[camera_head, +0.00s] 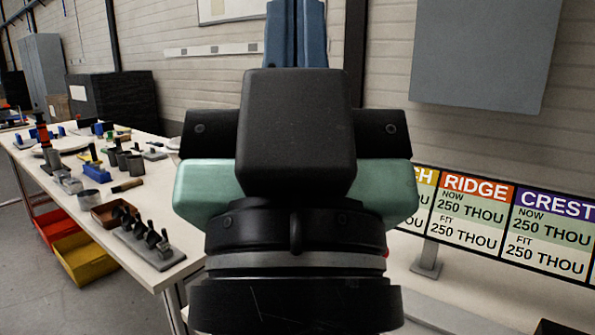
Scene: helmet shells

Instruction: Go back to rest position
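My gripper (295,25) is at the top middle of the head camera view, seen from behind, with its wrist filling the centre of the picture. Its two blue fingers point up and away, side by side with only a thin dark seam between them. The gripper looks shut, and I see nothing held between the fingers. The ends of the fingers run out of the top of the picture. My wrist hides what lies behind it. No helmet shell can be made out.
A long white table (205,222) on the left carries many small tools and parts, including a grey rack (148,244) near its front corner. Yellow (85,262) and red (55,230) bins sit below. A sign board (500,225) stands on the right. A grey cabinet (485,50) is above it.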

